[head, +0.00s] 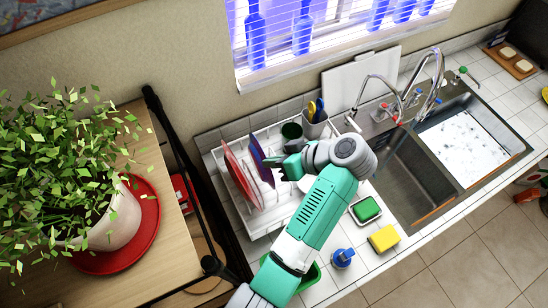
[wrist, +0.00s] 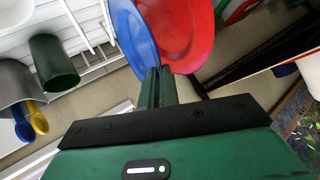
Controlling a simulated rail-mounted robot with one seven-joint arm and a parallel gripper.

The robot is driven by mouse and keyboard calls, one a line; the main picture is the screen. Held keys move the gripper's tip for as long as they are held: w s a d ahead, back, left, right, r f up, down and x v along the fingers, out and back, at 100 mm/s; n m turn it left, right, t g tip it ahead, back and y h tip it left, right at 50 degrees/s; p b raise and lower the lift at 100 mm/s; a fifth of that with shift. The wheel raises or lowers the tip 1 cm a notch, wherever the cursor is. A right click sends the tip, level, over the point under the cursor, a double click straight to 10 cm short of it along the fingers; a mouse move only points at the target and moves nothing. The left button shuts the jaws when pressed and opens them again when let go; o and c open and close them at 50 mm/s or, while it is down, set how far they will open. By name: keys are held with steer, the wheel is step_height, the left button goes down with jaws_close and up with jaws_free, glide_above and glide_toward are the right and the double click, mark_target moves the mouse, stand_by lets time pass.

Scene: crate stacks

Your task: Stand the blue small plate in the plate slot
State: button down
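The blue small plate (head: 262,164) stands on edge, slightly tilted, in the white dish rack (head: 258,222), just right of a red plate (head: 240,178). In the wrist view the blue plate (wrist: 136,36) is partly beside and in front of the red plate (wrist: 182,34). My gripper (head: 279,162) reaches the blue plate's right edge from the right. In the wrist view my gripper's fingers (wrist: 158,76) are close together on the blue plate's near rim, and seem shut on it. The plate's lower edge and its slot are hidden.
A dark green cup (head: 292,131) and a utensil holder (head: 314,122) stand behind my gripper. A green sponge in a dish (head: 366,210), a yellow sponge (head: 384,238) and the sink (head: 412,165) are to the right. A potted plant (head: 112,222) is at left.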

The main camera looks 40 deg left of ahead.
steer(key=shift+f+b, duration=1.7)
steer(key=shift+f, duration=1.05)
steer(key=c, duration=1.6)
jaws_free()
steer(key=shift+o, duration=0.2)
steer(key=v, duration=0.8)
steer(key=shift+p, duration=0.35)
